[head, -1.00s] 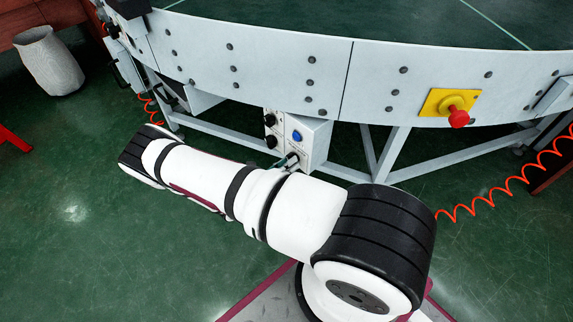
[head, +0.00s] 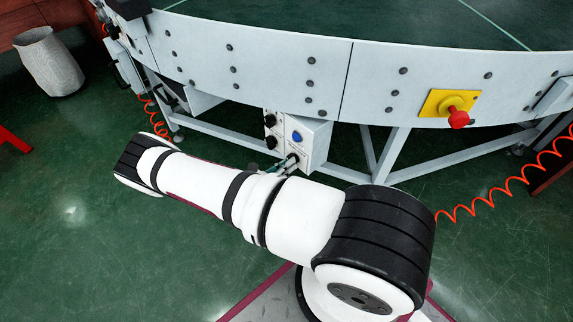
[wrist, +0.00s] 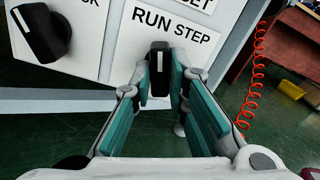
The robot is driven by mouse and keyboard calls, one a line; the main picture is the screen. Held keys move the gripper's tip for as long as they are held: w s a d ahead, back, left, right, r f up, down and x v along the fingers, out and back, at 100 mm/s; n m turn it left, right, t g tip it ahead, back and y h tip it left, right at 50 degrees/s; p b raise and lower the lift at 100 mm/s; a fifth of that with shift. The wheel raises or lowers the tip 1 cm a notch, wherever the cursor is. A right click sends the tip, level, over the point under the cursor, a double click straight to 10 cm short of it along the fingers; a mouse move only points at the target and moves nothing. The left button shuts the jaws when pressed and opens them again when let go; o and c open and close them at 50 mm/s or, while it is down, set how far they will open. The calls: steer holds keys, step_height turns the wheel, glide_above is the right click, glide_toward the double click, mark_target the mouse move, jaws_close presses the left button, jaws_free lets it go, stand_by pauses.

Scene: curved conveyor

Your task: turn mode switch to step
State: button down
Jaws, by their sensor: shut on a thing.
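The mode switch (wrist: 159,70) is a black knob with a white pointer line, below the "RUN STEP" label on a white control box (wrist: 120,45). In the wrist view the pointer line stands nearly upright in the picture, roughly between the two words. My gripper (wrist: 158,88) has its teal-padded fingers on both sides of the knob and is shut on it. In the head view the control box (head: 318,142) hangs under the conveyor, and my gripper (head: 287,164) reaches its lower front. My arm hides part of the gripper there.
Another black knob (wrist: 40,32) sits left of the switch. A blue button (head: 297,136) is on the box. A red emergency button (head: 458,118) on a yellow plate is on the conveyor's side. Conveyor legs and an orange coiled cable (head: 500,192) stand to the right.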

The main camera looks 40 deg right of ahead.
steer(key=shift+m+p, duration=0.45)
steer(key=shift+m, duration=4.35)
steer(key=shift+a, duration=0.1)
steer(key=c, duration=1.6)
jaws_free()
steer(key=shift+o, duration=0.2)
steer(key=a, duration=1.2)
steer(key=shift+s, duration=0.15)
